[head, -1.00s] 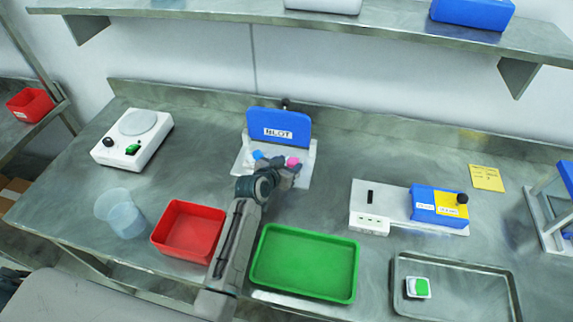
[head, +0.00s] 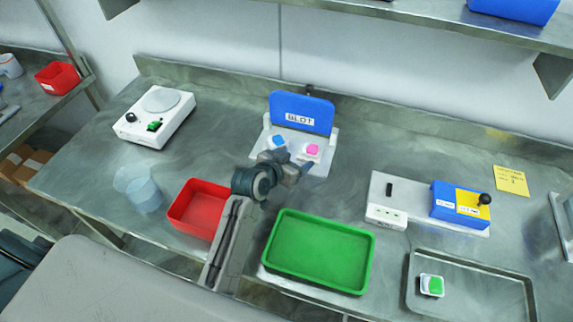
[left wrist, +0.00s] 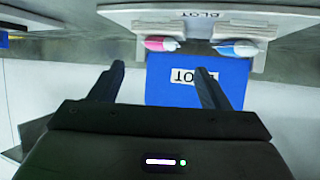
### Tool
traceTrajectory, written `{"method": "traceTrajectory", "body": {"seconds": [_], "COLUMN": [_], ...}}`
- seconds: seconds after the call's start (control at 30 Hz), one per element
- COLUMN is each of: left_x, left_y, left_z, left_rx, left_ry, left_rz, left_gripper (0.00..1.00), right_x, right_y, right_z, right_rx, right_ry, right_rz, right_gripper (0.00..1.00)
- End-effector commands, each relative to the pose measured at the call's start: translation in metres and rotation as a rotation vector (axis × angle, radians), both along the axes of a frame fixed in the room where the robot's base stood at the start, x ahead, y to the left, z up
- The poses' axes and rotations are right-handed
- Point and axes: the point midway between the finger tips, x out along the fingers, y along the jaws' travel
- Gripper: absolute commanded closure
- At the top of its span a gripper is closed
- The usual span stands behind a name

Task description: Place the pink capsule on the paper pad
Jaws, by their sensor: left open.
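The pink capsule (head: 312,149) lies on a small white pad (head: 305,156) on the right side of the blotting station. In the left wrist view, the pink capsule (left wrist: 160,43) also rests against a white pad (left wrist: 172,29). My left gripper (head: 298,167) is open and empty, just in front of the station and apart from the capsule. In the left wrist view its fingers (left wrist: 160,70) are spread with nothing between them. My right gripper is not in view.
A blue-and-white capsule (head: 279,142) lies on the station's left pad. The blue BLOT lid (head: 302,112) stands raised behind both. A green tray (head: 318,252) and red bin (head: 197,209) are in front. A white device (head: 386,213) stands to the right.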

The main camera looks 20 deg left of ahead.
Motion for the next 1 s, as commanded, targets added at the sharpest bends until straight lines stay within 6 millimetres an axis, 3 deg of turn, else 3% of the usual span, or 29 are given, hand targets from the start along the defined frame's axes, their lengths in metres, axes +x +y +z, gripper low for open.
{"method": "traceTrajectory", "body": {"seconds": [0.1,0.3,1.0], "left_x": [-0.019,-0.035,-0.038], "left_y": [0.006,0.010,0.011], "left_z": [0.007,0.018,0.019], "left_rx": [0.001,0.000,-0.001], "left_ry": [0.000,0.000,0.000], "left_rz": [0.000,-0.001,0.000], "left_gripper": [0.30,0.30,0.30], "right_x": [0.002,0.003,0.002], "right_y": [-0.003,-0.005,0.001], "right_z": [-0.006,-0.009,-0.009], "right_rx": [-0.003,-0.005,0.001], "right_ry": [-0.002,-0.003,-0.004], "right_rz": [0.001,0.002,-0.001], "right_gripper": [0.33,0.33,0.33]}}
